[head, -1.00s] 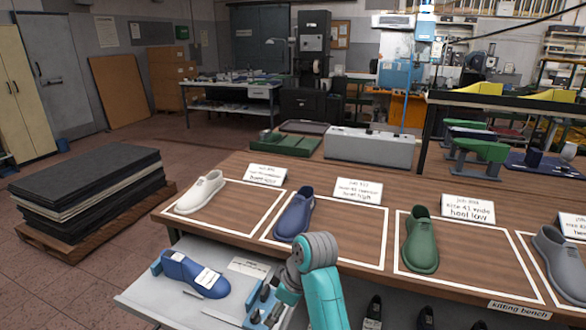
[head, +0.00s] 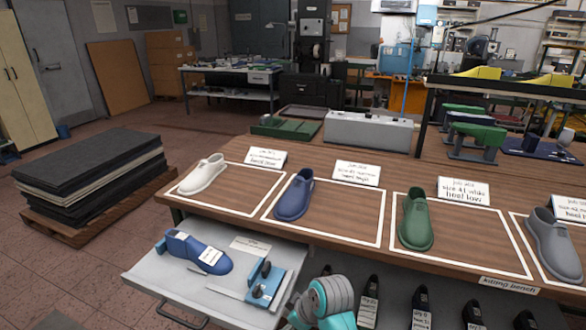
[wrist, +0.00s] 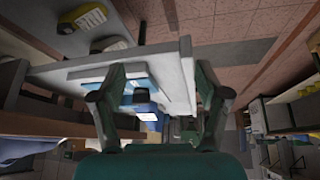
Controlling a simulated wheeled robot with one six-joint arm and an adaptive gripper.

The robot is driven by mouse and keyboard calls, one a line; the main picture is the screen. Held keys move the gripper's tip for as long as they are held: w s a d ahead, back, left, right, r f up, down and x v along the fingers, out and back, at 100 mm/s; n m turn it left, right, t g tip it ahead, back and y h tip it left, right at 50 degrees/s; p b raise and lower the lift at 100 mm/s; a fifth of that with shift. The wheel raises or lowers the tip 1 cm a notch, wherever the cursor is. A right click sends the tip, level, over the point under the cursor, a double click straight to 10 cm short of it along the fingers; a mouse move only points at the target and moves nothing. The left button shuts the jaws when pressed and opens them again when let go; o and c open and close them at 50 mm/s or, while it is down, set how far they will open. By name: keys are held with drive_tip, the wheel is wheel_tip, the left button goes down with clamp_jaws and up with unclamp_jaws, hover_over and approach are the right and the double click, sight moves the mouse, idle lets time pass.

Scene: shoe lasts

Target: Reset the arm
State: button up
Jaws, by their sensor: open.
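My gripper (wrist: 158,78) shows in the wrist view with its two dark fingers spread wide and nothing between them. In the head view only a teal and grey part of my arm shows at the bottom edge, right of the pulled-out drawer (head: 150,282); the fingers cannot be made out there. A blue shoe last (head: 190,250) with white labels lies in the drawer. A blue fixture (head: 264,283) stands right of it, clear of my arm in this view.
The wooden bench (head: 400,170) carries a white last (head: 202,174), a blue one (head: 296,195), a green one (head: 415,220) and a grey one (head: 553,245), each in a white outline with a card. Black shoes (head: 369,300) stand below. Dark sheets (head: 90,170) lie stacked left.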

drive_tip(key=s+d+f+m+t, duration=0.3)
drive_tip(key=s+d+f, duration=0.3)
drive_tip(key=s+f, duration=0.3)
drive_tip(key=s+d+f+m+t+h, duration=0.1)
drive_tip(key=s+d+f+m, duration=0.15)
drive_tip(key=s, duration=0.35)
drive_tip(key=s+d+f+m+t+h, duration=0.1)
drive_tip(key=s+d+m+t, duration=0.1)
drive_tip(key=s+d, duration=0.3)
drive_tip(key=s+d+r+m+t+h, duration=0.1)
drive_tip(key=s+d+r, duration=0.15)
drive_tip(key=s, duration=0.45)
drive_tip(key=s+d+r+m+t, duration=0.1)
drive_tip(key=s+r+t, duration=0.15)
drive_tip(key=s, duration=0.55)
drive_tip(key=s+d+r+m+t+h, duration=0.1)
drive_tip(key=s+d+r+m+t, duration=0.1)
drive_tip(key=s+r, duration=0.8)
wheel_tip(320, 180, up, 4)
drive_tip(key=shift+s, duration=0.25)
